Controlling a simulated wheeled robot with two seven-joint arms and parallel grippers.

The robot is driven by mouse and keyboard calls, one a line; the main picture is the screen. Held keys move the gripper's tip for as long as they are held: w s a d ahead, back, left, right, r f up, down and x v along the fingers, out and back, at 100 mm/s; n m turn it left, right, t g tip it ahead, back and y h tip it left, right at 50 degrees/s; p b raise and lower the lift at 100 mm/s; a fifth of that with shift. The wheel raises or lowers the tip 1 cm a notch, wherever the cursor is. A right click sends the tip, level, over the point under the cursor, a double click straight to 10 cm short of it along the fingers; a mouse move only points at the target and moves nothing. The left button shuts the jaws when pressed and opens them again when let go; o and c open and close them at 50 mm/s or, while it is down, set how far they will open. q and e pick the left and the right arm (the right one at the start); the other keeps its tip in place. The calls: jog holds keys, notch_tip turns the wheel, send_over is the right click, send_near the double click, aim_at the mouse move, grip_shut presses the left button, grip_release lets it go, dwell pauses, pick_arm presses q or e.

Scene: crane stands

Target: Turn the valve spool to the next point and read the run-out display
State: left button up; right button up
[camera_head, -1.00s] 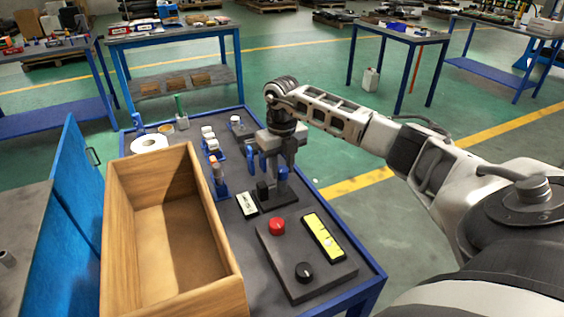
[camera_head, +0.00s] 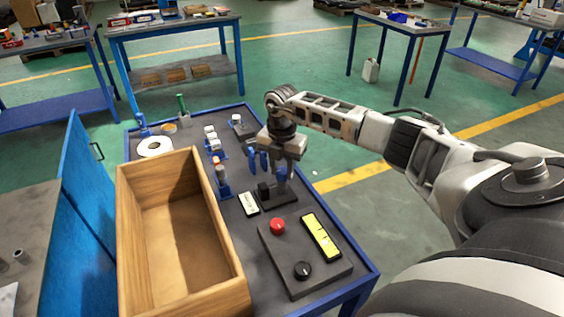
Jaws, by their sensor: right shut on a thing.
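My right gripper (camera_head: 265,167) is over the bench, pointing down at a small dark stand (camera_head: 275,195) with blue supports (camera_head: 281,179). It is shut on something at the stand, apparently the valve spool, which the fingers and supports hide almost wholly. A small pale display (camera_head: 249,204) lies just left of the stand; its reading is too small to make out. A control box (camera_head: 292,258) in front of the stand has a red button (camera_head: 277,226), a black knob (camera_head: 302,270) and a yellow strip (camera_head: 321,237). My left gripper is out of view.
An open wooden box (camera_head: 233,290) takes up the bench's left side. A blue cabinet door (camera_head: 92,195) stands to the left. Other tables stand farther back.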

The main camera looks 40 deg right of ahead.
aim_at(282, 170)
jog(key=m+p, duration=0.2)
jog(key=m, duration=0.2)
jog(key=shift+d+r+m, duration=0.1)
jog(key=shift+m, duration=0.3)
dwell(0.4)
jog(key=o, duration=1)
notch_tip(282, 170, up, 16)
jog(key=shift+f+b, duration=0.1)
jog(key=shift+b, duration=0.5)
